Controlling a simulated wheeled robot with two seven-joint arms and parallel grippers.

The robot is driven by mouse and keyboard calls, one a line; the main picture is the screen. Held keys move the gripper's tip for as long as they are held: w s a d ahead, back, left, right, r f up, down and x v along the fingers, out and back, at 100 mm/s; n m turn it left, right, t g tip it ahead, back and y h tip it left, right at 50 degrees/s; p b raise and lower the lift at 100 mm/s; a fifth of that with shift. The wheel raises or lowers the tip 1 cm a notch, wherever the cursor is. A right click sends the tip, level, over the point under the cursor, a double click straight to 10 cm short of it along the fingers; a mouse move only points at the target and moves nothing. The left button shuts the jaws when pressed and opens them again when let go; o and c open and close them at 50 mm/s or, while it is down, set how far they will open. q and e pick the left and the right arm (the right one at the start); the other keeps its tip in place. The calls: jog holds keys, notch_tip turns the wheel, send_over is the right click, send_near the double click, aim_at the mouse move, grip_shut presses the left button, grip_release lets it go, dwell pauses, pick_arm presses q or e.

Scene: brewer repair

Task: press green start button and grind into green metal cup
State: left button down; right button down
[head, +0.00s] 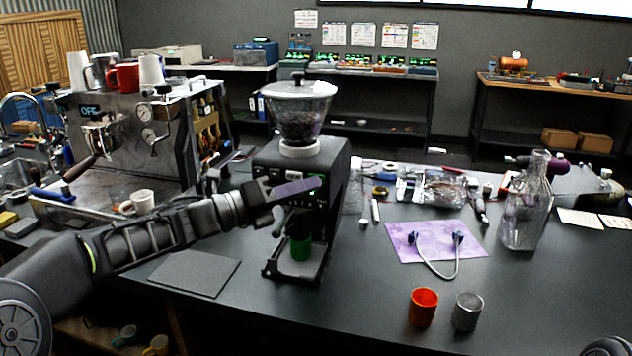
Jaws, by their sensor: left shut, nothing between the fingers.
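The black coffee grinder (332,165) stands on the dark table with a clear hopper of beans (298,108) on top. A small green-lit area (314,182) shows on its front, partly behind my gripper. The green metal cup (300,245) stands upright on the grinder's base tray (282,266), under the spout. My left gripper (312,186) reaches in from the left and is shut and empty, its fingertips at the grinder's front near the green light. I cannot tell whether they touch a button. My right gripper is not in view.
An orange cup (423,307) and a grey metal cup (467,311) stand at the front right. An espresso machine (130,130) stands left. A flat dark mat (195,272) lies below my arm.

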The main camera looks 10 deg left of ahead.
pick_arm(q)
jog(key=shift+s, duration=0.5)
jog(key=shift+b, duration=0.3)
jog(key=s+b, duration=0.2)
jog(key=s, duration=0.3)
jog(key=shift+a+b, duration=0.15)
jog(key=shift+b, duration=0.2)
